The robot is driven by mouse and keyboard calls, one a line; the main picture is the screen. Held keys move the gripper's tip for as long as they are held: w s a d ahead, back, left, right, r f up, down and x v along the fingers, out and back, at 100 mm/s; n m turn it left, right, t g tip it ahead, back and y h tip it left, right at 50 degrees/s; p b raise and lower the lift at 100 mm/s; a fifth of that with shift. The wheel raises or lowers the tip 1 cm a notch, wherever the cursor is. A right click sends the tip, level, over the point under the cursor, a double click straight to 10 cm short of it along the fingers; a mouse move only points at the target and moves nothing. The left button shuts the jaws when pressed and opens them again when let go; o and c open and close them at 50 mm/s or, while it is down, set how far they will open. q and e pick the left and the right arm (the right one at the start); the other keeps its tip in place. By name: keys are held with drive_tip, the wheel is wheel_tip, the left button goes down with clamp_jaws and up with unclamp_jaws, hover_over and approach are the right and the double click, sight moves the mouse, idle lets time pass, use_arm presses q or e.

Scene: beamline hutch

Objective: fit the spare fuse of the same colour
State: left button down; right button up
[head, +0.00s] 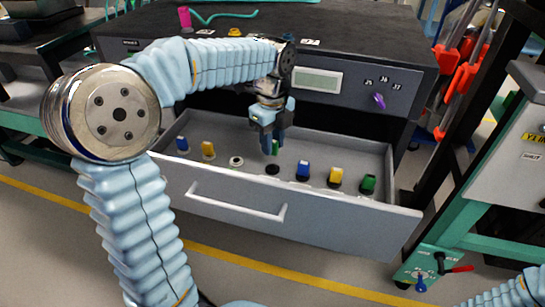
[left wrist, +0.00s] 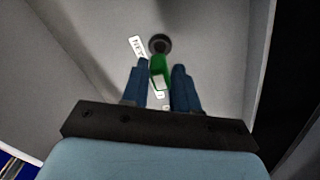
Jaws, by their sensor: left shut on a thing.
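My left gripper (head: 273,145) reaches down into the open grey drawer (head: 240,197) and is shut on a green fuse (head: 276,147). In the left wrist view the green fuse (left wrist: 160,72) sits between the dark blue fingers. A dark round socket (left wrist: 159,44) shows just beyond it. In the head view an empty black socket (head: 272,169) lies below the gripper. To its right stand a blue fuse (head: 303,170), a yellow fuse (head: 336,177) and another green fuse (head: 368,184). To its left are a pale ring-shaped socket (head: 236,161), a yellow fuse (head: 208,150) and a blue fuse (head: 182,144).
The drawer belongs to a dark cabinet with a display (head: 316,81) and a purple knob (head: 379,100). A pink item (head: 185,19) and a yellow item (head: 234,32) are on its top. A rack with red-orange clips (head: 464,76) stands close on the right.

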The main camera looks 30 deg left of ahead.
use_arm(q)
drive_tip(key=shift+r+p, duration=1.3)
drive_tip(key=shift+r, duration=0.25)
use_arm(e)
wheel_tip(320, 180, up, 3)
drive_tip(key=shift+f, duration=0.1)
drive_tip(key=shift+a, duration=0.1)
